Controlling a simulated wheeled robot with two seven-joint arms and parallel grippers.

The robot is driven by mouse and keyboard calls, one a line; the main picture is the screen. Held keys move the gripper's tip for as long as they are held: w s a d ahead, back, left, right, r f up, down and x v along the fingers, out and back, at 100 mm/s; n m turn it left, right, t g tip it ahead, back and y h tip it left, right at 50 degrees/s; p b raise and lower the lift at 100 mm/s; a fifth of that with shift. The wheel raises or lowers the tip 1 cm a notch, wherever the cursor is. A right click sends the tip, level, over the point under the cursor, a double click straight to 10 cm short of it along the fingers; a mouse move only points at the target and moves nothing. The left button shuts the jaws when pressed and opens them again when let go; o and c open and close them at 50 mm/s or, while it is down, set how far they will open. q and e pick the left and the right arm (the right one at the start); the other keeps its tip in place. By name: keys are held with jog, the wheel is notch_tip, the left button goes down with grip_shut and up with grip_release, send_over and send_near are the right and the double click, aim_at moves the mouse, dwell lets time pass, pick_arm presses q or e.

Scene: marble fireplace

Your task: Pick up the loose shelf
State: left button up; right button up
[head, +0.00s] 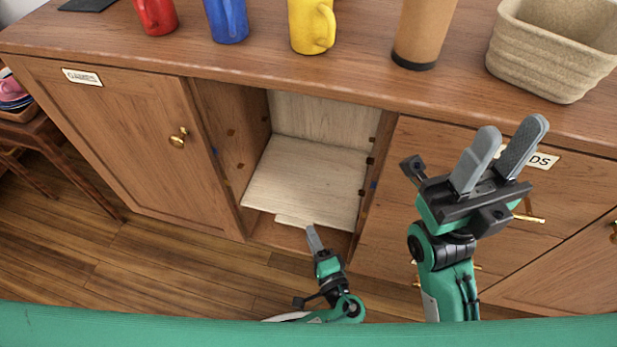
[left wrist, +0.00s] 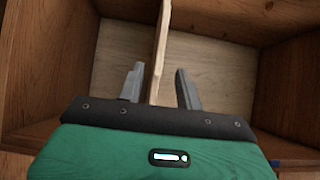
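The loose shelf (head: 305,185) is a pale wooden board lying inside the open middle compartment of the cabinet. In the left wrist view the shelf (left wrist: 158,45) appears edge-on as a thin upright strip. My left gripper (head: 312,238) is at the shelf's front edge, low in front of the compartment. In the left wrist view the left gripper (left wrist: 159,88) is open, with one finger on each side of the board. The board is closer to the left finger, with a clear gap to the right one. My right gripper (head: 498,155) is open and empty in front of the right-hand drawers.
The cabinet top (head: 355,65) holds a red mug (head: 156,14), a blue mug (head: 227,18), a yellow mug (head: 311,24), a tan tumbler (head: 424,30) and a beige basket (head: 548,55). A closed door (head: 125,140) is left of the compartment. Compartment walls stand close around the shelf.

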aim_at(300, 219)
pick_arm(q)
jog(key=x, duration=0.2)
jog(key=b+x, duration=0.1)
jog(key=x, duration=0.2)
jog(key=b+x, duration=0.1)
jog(key=x, duration=0.2)
jog(key=shift+a+f, duration=0.15)
jog(key=shift+a, duration=0.15)
grip_shut()
